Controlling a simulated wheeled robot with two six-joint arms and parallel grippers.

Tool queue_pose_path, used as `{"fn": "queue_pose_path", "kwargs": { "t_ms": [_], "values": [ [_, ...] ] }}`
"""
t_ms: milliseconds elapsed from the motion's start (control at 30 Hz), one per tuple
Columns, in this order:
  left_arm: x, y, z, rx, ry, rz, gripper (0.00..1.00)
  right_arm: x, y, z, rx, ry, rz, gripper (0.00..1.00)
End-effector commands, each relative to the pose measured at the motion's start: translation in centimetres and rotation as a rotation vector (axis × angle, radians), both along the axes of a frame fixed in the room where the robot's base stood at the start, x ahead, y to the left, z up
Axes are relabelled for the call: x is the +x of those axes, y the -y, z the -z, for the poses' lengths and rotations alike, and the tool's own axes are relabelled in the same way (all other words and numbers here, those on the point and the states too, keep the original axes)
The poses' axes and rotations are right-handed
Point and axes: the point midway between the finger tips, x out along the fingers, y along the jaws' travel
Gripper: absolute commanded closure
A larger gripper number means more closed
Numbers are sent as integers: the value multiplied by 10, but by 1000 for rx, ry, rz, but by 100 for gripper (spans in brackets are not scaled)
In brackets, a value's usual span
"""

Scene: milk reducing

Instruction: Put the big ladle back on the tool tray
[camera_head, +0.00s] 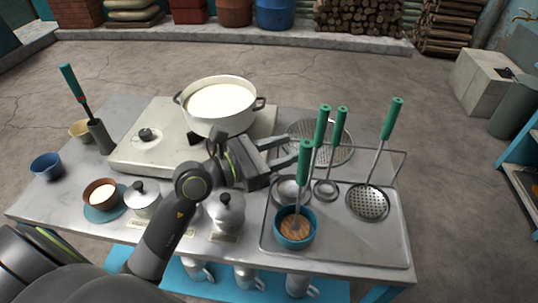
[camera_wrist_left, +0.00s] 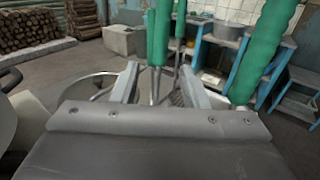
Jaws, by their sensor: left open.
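The larger ladle, with a green handle (camera_head: 322,125), stands on the metal tool tray (camera_head: 385,245), its bowl (camera_head: 291,190) low behind the blue cup. My left gripper (camera_head: 288,152) is open and points right, level with the tools' upper parts. In the left wrist view its two fingers (camera_wrist_left: 160,88) are apart, with green handles (camera_wrist_left: 157,38) and thin shafts seen beyond the gap. Another green-handled tool (camera_head: 304,160) leans upright in the blue cup (camera_head: 294,240), close by the fingertips. I cannot tell whether the fingers touch it. My right gripper is not in view.
A smaller ladle (camera_head: 325,190) and a skimmer (camera_head: 368,203) stand on the tray, with a round strainer (camera_head: 340,135) behind. A white pot of milk (camera_head: 219,101) sits on the stove (camera_head: 150,160). Lidded metal pots (camera_head: 226,212) stand beneath my left arm.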

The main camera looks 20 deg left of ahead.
Motion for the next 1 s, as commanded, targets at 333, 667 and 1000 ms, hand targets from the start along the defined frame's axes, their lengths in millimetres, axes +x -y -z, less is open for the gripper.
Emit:
{"fn": "queue_pose_path", "kwargs": {
  "t_ms": [333, 667, 1000],
  "values": [
    [-25, -21, 0, 1, 0, 1, 59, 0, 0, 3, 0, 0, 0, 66],
    [-28, -22, -1, -2, -1, 2, 59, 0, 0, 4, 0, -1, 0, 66],
    [-28, -22, 0, -1, -1, 2, 59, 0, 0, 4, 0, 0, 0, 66]
  ]
}}
